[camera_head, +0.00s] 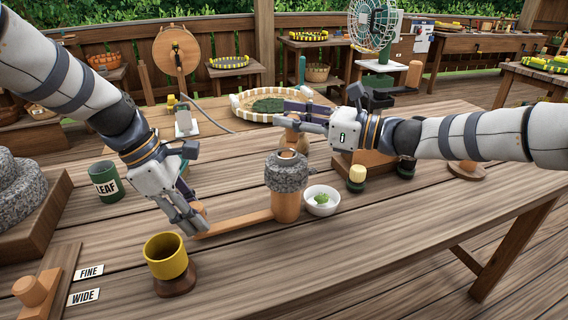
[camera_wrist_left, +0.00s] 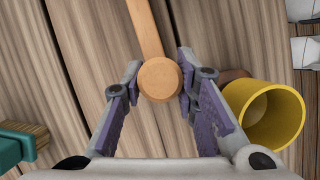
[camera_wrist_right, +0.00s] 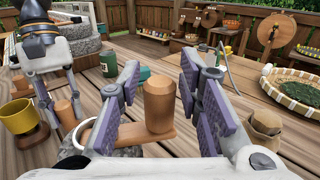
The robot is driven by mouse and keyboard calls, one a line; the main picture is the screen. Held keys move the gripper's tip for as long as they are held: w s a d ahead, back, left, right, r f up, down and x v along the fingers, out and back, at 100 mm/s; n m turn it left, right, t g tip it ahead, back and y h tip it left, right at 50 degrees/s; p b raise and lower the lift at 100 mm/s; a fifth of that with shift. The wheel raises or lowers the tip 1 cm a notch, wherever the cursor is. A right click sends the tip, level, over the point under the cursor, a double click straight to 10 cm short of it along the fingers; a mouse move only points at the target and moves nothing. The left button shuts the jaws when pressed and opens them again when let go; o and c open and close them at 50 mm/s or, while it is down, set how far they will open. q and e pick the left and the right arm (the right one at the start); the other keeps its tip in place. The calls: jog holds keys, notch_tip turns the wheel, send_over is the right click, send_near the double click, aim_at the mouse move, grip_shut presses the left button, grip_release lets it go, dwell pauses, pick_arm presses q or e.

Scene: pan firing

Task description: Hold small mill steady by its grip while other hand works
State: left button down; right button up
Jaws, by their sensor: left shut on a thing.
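The small mill (camera_head: 287,174) has a grey stone upper part on a wooden base. Its flat wooden grip (camera_head: 240,223) runs left along the table to a round knob at the end. My left gripper (camera_head: 192,226) is shut on that end; the left wrist view shows the knob (camera_wrist_left: 159,78) between its fingers. A crank arm runs from the mill's top to an upright wooden peg (camera_wrist_right: 160,103). My right gripper (camera_wrist_right: 163,100) is open around the peg, with a visible gap on each side. In the head view its fingers partly hide the peg.
A yellow cup (camera_head: 166,258) on a wooden stand is close to my left gripper. A white bowl (camera_head: 321,202) with green contents sits right of the mill. A green LEAF cup (camera_head: 104,182) and large stone mill (camera_head: 20,200) are left. The table's front right is clear.

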jog(key=shift+a, duration=0.1)
jog(key=v, duration=2.3)
jog(key=shift+f, duration=0.1)
jog(key=v, duration=1.2)
jog(key=shift+d, duration=0.2)
jog(key=shift+f, duration=0.1)
jog(key=shift+n, duration=0.3)
jog(key=x, duration=0.4)
jog(key=w+x, duration=0.1)
jog(key=x, duration=0.6)
jog(key=shift+w+a+r, duration=0.1)
jog(key=shift+w+r, duration=0.25)
jog(key=x, duration=0.7)
jog(key=s+f+x, duration=0.1)
jog(key=x, duration=0.7)
jog(key=f+x, duration=0.1)
jog(key=x, duration=0.7)
jog(key=shift+s+a, duration=0.2)
jog(key=shift+a, duration=0.25)
